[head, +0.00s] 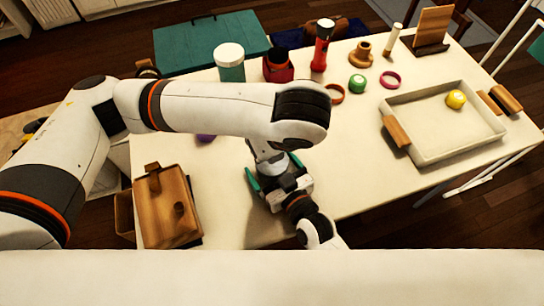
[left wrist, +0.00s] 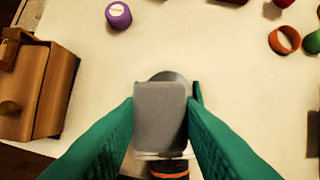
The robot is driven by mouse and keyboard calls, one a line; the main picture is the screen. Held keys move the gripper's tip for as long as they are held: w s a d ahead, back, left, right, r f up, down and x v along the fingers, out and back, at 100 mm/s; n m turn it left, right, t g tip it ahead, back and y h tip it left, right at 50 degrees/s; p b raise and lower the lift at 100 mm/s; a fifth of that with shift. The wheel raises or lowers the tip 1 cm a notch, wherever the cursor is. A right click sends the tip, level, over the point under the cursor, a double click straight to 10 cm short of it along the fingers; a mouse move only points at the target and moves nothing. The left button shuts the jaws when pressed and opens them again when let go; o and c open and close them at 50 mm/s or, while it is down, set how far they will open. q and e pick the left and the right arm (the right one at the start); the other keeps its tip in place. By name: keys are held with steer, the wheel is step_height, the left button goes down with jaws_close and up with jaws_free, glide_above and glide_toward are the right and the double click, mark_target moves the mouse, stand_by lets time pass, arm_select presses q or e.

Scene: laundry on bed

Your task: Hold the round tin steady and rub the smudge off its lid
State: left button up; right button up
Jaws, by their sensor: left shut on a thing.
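My left gripper (left wrist: 163,112) is shut on a grey block (left wrist: 160,118), its green fingers on either side. Behind the block a silver round edge (left wrist: 166,75) shows, probably the tin; most of it, and any smudge on its lid, is hidden by the block. In the head view my left forearm covers much of this spot. I cannot tell whether those fingers touch the tin.
A wooden box (head: 168,210) stands left and a purple piece (left wrist: 118,15) beyond it. A white-lidded jar (head: 230,65), dark red mug (head: 278,68) and red flashlight (head: 321,48) stand at the back. A tray (head: 425,155) with a yellow ball (head: 456,99) is right.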

steer(key=v, duration=1.2)
steer(key=shift+d, duration=0.1)
steer(key=shift+f, duration=0.1)
